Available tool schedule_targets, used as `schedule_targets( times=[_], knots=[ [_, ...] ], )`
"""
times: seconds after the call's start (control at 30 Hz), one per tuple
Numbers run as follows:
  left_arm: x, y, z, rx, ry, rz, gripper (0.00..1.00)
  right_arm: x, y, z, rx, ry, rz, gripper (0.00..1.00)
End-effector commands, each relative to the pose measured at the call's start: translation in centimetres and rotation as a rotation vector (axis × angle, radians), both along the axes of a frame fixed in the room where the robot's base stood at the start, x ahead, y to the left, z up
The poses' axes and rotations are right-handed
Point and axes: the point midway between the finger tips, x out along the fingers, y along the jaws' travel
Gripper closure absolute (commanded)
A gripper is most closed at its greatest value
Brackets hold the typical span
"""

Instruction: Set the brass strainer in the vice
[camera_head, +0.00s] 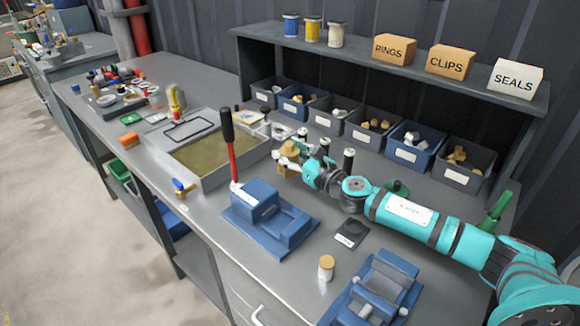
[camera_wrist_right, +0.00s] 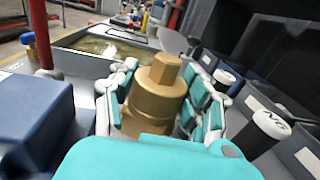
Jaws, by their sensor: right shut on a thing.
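The brass strainer (camera_head: 289,150) is in my right gripper (camera_head: 288,163), above the bench to the right of the shallow tank. In the right wrist view the strainer (camera_wrist_right: 155,95) stands between the teal-padded fingers (camera_wrist_right: 160,100), with its narrower hex end up. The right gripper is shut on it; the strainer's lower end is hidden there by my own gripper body. A blue vice-like device (camera_head: 372,290) with a silver handle sits at the bench's front right, well away from the strainer. My left gripper is not in view.
A blue block (camera_head: 262,205) with a red lever (camera_head: 231,145) stands between the tank (camera_head: 205,175) and the vice-like device. A small cork-topped jar (camera_head: 326,268) and a dark pad (camera_head: 350,234) lie nearby. Bins (camera_head: 408,152) line the back under a shelf (camera_head: 400,78).

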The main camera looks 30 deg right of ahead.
Motion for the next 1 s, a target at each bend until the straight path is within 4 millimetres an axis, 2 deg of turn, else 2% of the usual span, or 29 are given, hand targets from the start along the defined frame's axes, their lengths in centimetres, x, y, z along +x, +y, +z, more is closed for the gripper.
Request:
schedule_targets(
  times=[0.2, 0.57, 0.6, 0.77, 1.0],
  knots=[
    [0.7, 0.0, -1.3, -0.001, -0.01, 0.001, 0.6, 0.0, 0.1, -3.2, 0.003, 0.001, 0.0, 1.0],
    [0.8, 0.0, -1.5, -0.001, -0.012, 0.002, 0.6, 0.0, 0.0, -3.5, 0.0, -0.001, 0.0, 1.0],
    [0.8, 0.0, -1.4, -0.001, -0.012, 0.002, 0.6, 0.0, 0.0, -3.7, 0.0, 0.002, 0.0, 0.49],
    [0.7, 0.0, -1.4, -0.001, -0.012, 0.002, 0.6, 0.0, 0.0, -3.6, 0.0, 0.002, 0.0, 0.28],
    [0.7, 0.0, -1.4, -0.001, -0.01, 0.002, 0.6, 0.0, 0.0, -3.6, 0.0, 0.002, 0.0, 0.28]
  ],
)
